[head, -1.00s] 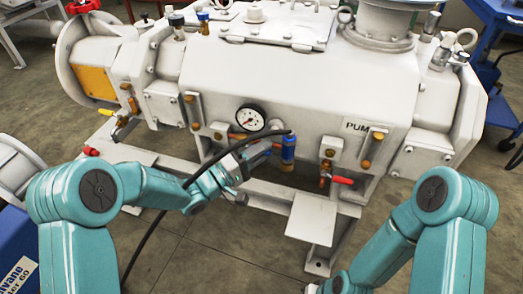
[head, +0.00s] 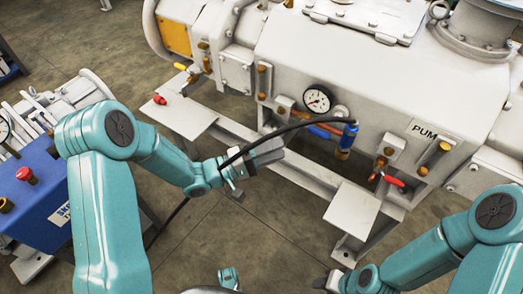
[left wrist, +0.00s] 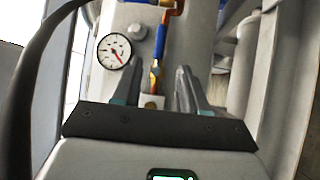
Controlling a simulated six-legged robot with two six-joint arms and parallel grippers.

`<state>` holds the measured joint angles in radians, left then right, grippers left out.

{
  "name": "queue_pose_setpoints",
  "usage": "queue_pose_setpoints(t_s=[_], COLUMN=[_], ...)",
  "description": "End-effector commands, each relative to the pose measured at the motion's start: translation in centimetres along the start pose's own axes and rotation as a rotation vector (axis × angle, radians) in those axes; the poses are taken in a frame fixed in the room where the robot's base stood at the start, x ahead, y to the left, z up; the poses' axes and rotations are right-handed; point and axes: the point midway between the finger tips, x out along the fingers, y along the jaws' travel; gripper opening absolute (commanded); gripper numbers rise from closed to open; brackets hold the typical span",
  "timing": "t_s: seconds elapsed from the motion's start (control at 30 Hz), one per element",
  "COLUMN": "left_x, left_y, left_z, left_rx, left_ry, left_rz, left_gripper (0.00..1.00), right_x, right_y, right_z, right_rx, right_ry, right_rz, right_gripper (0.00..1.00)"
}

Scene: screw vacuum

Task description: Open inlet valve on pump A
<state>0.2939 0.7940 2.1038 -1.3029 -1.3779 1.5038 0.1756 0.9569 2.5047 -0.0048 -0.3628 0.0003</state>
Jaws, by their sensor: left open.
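The pump (head: 330,65) is a large white housing with a cut-off label "PUM" (head: 424,132); the letter after it is hidden. Its front has a blue-handled lever (head: 325,132) by the gauge, a red-handled valve (head: 393,181) at the right and a yellow-handled one (head: 181,67) at the left. Which is the inlet valve is not marked. My left gripper (head: 278,149) is open and empty, left of and apart from the blue lever. In the left wrist view the blue handle (left wrist: 160,42) lies beyond the open fingers (left wrist: 158,85). My right gripper (head: 326,281) shows only partly at the bottom.
A pressure gauge (head: 317,98) sits above the lever. A white frame plate (head: 352,210) juts out below. A blue machine (head: 35,190) stands at left.

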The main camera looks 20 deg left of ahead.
Motion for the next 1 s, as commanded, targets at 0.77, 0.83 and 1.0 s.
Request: queue_pose_setpoints(t_s=[0.77,0.83,1.0], left_x=[-3.4,-3.2,-0.6], left_y=[0.0,0.1,-1.8], left_z=[0.0,0.1,3.6], left_rx=[0.000,0.000,-0.106], left_ry=[-0.001,-0.006,-0.020], left_rz=[0.001,0.002,-0.032], left_gripper=[0.43,0.43,0.43], right_x=[-0.5,-0.5,-0.5], right_y=[-0.2,-0.2,-0.2], right_z=[0.0,0.0,0.0], right_rx=[0.000,0.000,0.000], right_ry=[-0.001,-0.001,0.000], right_rz=[0.000,0.000,0.000], right_gripper=[0.43,0.43,0.43])
